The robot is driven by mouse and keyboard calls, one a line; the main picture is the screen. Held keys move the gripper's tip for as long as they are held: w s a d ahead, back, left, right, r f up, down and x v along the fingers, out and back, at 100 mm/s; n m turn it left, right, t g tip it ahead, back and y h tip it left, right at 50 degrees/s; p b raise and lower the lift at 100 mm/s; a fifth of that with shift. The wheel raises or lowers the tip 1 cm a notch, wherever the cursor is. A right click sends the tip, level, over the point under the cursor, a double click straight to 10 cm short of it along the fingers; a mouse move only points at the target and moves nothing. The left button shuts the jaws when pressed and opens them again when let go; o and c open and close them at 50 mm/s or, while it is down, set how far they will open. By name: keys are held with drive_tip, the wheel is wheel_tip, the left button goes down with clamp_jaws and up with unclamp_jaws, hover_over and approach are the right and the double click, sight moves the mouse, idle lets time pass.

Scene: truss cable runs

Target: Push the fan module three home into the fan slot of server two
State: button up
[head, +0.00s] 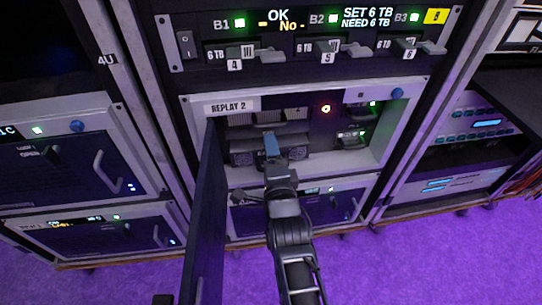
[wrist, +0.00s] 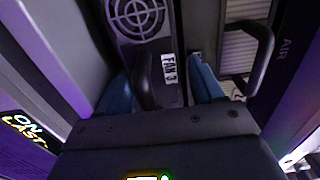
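Server two, labelled REPLAY 2 (head: 232,106), has its bay open. Fan module three (head: 243,158) sits low in the left part of the bay; how deep it sits I cannot tell. The wrist view shows its round grille, its FAN 3 label (wrist: 168,69) and a dark handle (wrist: 146,82). My gripper (head: 272,150) is at the module's front. In the wrist view its blue fingers (wrist: 162,92) stand apart on either side of the handle. The left finger is close to the handle, and a gap shows by the right one. My arm hides part of the module's right side.
The server's open door (head: 205,215) stands out to the left of my arm. Another handled module (head: 268,118) lies just above the fan module. Lit units (head: 352,138) fill the bay's right side. A drive panel (head: 310,40) is above. Purple floor is in front.

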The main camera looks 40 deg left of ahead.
drive_tip(key=o, duration=0.3)
drive_tip(key=shift+r, duration=0.15)
drive_tip(key=shift+o, duration=0.2)
drive_tip(key=p+v, duration=0.2)
drive_tip(key=v, duration=0.5)
drive_tip(key=shift+s+d, duration=0.2)
drive_tip(key=shift+d, duration=0.1)
idle(0.4)
